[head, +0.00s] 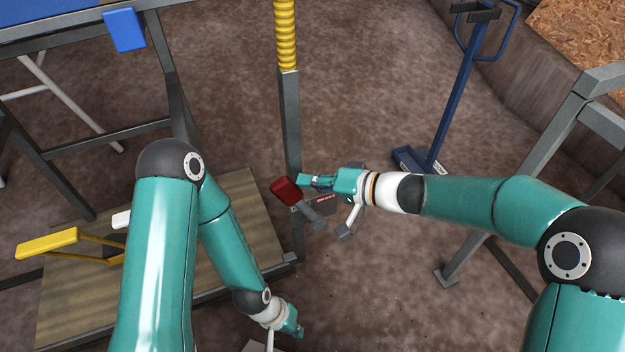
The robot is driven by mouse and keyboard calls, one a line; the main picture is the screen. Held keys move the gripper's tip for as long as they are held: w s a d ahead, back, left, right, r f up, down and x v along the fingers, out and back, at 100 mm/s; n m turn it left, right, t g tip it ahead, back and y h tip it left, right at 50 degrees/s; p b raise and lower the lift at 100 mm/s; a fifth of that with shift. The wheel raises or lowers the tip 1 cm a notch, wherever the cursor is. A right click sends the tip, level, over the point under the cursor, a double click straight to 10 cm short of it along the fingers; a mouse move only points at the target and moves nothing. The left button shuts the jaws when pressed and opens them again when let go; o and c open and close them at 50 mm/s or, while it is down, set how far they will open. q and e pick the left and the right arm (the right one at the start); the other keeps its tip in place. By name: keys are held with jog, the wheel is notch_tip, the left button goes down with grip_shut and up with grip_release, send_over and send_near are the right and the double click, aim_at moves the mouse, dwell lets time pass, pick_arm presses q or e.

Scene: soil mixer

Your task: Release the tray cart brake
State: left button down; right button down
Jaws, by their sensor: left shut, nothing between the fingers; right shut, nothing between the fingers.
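My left gripper (298,332) is shut and empty, low over the floor near the bottom edge, apart from the pad.
The grey post has a yellow ribbed sleeve (285,35). A blue stand (458,95) is at upper right, and a grey frame (560,130) at far right. Brown floor lies open between them.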

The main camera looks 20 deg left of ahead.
jog(key=shift+r, duration=0.1)
